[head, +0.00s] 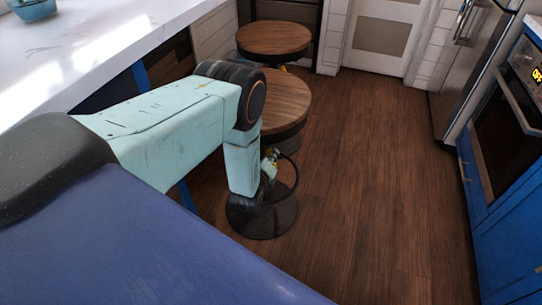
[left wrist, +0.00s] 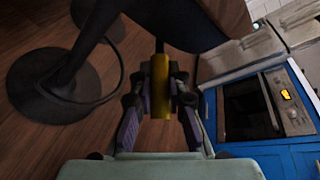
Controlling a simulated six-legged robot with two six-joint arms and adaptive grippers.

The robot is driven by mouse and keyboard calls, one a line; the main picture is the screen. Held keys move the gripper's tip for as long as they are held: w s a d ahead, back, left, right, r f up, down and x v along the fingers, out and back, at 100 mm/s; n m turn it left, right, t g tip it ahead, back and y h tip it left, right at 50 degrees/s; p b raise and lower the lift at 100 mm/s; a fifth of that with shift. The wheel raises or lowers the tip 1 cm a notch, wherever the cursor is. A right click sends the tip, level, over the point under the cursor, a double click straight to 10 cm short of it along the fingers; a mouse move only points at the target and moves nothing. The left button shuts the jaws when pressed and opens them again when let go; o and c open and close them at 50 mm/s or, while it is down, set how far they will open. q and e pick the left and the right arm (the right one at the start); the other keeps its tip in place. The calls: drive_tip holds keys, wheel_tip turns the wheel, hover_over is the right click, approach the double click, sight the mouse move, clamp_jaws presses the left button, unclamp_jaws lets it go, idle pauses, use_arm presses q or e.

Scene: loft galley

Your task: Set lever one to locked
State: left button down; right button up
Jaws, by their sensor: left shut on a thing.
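Two round wooden-topped stools stand by the counter, a near one (head: 288,98) and a far one (head: 275,40). In the left wrist view a yellow lever (left wrist: 160,75) points toward the camera below the near stool's dark underside. My left gripper (left wrist: 159,100) has its purple-grey fingers on both sides of the lever and is shut on it. In the head view my left forearm hides most of this gripper (head: 269,163), below the near seat. A bit of yellow (head: 283,69) shows under the far seat. No label or lock marking is readable. My right gripper is not in view.
A white counter (head: 95,45) with a teal bowl (head: 33,9) runs along the left. The near stool's round dark base (head: 275,222) stands on the wood floor. Blue cabinets and an oven (head: 510,120) line the right. The floor between is clear.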

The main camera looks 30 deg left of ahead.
use_arm(q)
drive_tip(key=c, duration=1.3)
unclamp_jaws()
drive_tip(key=v, duration=1.2)
